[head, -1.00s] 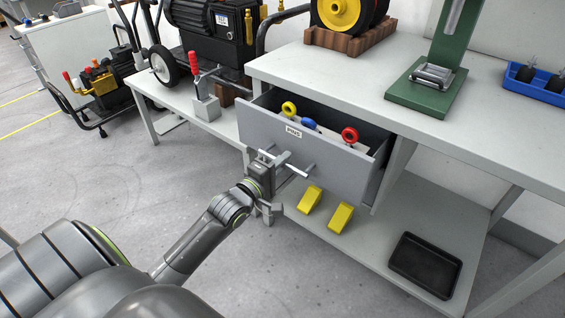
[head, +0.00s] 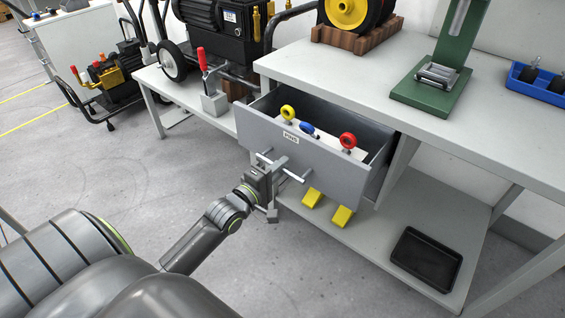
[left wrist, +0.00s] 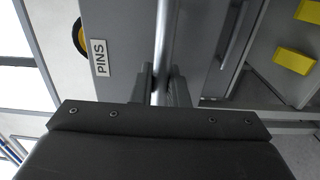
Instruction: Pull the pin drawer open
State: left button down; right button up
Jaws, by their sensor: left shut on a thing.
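The grey pin drawer (head: 325,168), labelled PINS, stands open under the workbench. Inside it are a yellow-ringed pin (head: 287,113), a blue-ringed pin (head: 308,129) and a red-ringed pin (head: 347,141) on a light block. My left gripper (head: 273,167) is at the drawer front, shut on the bar handle (head: 291,174). In the left wrist view the handle (left wrist: 164,40) runs down between the two fingers (left wrist: 161,88), beside the PINS label. My right gripper is not in view.
The workbench top (head: 345,87) overhangs the drawer. Below, yellow wedges (head: 341,216) and a black tray (head: 427,258) lie on the lower shelf. A red-handled clamp (head: 208,85) stands on the low bench at left. The floor before the drawer is clear.

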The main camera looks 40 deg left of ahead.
pick_arm(q)
jog(key=s+p, duration=0.1)
jog(key=s, duration=0.5)
jog(key=shift+s+a, duration=0.3)
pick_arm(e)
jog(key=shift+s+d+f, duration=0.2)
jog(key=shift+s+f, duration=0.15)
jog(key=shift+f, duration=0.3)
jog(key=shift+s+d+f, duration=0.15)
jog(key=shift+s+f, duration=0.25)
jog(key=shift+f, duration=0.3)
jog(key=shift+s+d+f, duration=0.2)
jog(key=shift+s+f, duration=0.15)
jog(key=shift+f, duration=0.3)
pick_arm(q)
jog(key=c, duration=1.5)
grip_release()
